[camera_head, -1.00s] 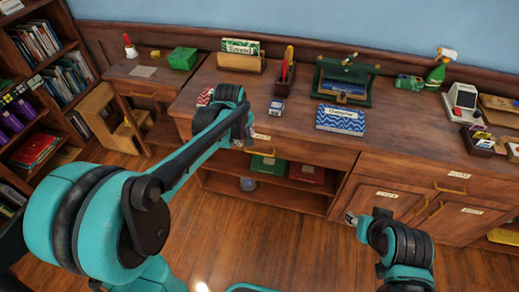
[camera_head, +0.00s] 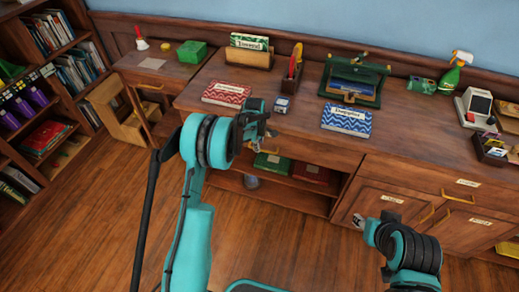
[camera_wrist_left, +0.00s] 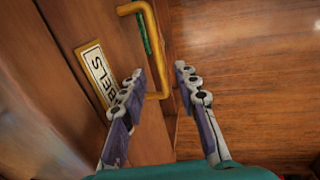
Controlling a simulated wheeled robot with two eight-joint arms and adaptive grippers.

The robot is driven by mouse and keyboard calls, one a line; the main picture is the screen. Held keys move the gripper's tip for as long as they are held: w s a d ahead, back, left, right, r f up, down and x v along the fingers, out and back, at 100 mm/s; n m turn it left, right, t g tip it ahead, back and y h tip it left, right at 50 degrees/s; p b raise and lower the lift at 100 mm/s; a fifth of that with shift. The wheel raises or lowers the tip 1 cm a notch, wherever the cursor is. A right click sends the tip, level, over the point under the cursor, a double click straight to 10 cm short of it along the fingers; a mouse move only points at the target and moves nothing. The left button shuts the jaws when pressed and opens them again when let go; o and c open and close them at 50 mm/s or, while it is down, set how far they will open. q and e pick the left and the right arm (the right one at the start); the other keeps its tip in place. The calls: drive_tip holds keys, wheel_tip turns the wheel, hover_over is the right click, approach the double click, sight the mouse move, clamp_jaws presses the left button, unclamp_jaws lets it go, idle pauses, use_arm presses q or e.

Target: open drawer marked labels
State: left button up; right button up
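The drawer marked labels (camera_wrist_left: 148,125) is in the long wood counter, with its front filling much of the left wrist view. Its paper label (camera_wrist_left: 98,72) reads "BELS" where it is not covered by a finger. Its brass handle (camera_wrist_left: 153,50) is a bent bar. In the head view the drawer front (camera_head: 318,154) looks shut, and its left part is hidden behind my left gripper (camera_head: 265,134). In the left wrist view that gripper (camera_wrist_left: 156,82) is open and empty, its fingertips just short of the handle. My right gripper (camera_head: 360,221) is in front of the lower cabinet; its fingers are too small to judge.
An open shelf below holds a green box (camera_head: 272,163) and a red box (camera_head: 311,173). The floor (camera_head: 270,235) in front is clear.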

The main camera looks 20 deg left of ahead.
use_arm(q)
drive_tip(key=shift+w+f+b, duration=0.15)
drive_tip(key=shift+f+b, duration=0.05)
drive_tip(key=shift+f, duration=0.55)
drive_tip(key=shift+w+f+b, duration=0.1)
drive_tip(key=shift+f+b, duration=0.1)
drive_tip(key=shift+f, duration=0.5)
clamp_jaws()
